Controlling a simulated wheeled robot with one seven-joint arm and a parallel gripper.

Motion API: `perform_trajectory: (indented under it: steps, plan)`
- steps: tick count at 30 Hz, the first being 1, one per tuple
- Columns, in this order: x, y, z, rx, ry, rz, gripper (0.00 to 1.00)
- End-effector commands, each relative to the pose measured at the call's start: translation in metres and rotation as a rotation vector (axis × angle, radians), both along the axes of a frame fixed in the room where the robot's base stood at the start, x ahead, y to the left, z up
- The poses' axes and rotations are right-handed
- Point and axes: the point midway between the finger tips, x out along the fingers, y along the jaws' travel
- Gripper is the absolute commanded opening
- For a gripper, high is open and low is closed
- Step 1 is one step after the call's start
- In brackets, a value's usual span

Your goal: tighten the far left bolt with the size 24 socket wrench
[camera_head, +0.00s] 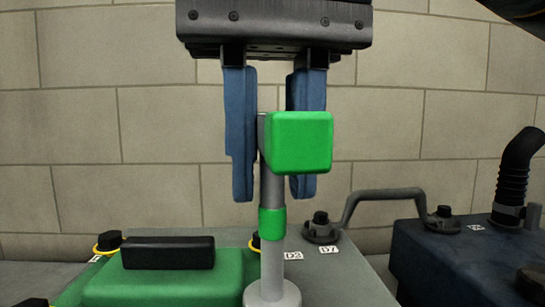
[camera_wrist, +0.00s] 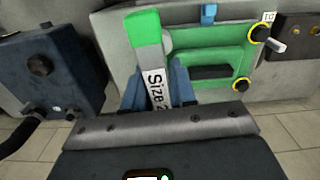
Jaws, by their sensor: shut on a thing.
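My gripper (camera_head: 272,185) points down with its blue fingers shut on the size 24 socket wrench (camera_head: 272,193). The wrench has a green handle end, a grey upright shaft with a green band, and a wide grey socket at the bottom. In the wrist view, the wrench (camera_wrist: 155,75) shows between the fingers (camera_wrist: 158,92), its label reading "Size 2" before it is cut off. A black bolt with a yellow ring (camera_head: 108,241) is at the far left of the engine. Another yellow-ringed bolt (camera_head: 255,241) is partly hidden behind the shaft, near label D2.
The engine has a green cover (camera_head: 165,285) with a black block (camera_head: 168,253) on it. A dark bolt (camera_head: 320,228) by label D7 sits at a grey curved handle (camera_head: 375,195). A dark blue unit (camera_head: 465,260) with a black hose (camera_head: 513,175) stands at right.

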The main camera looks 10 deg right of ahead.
Motion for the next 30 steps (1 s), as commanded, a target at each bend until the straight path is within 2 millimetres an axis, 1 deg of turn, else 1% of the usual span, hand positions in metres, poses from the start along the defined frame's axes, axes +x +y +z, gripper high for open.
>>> perform_trajectory:
  steps: [3, 24, 27, 30]
  plan:
    - [0.0003, -0.0007, -0.0009, -0.001, -0.002, -0.166, 0.0]
    - [0.0003, -0.0007, -0.002, 0.001, -0.004, -1.171, 0.0]
    - [0.0, -0.0004, -0.002, 0.002, -0.002, -1.302, 0.0]
    - [0.0002, -0.0007, -0.0018, 0.001, -0.001, -1.385, 0.0]
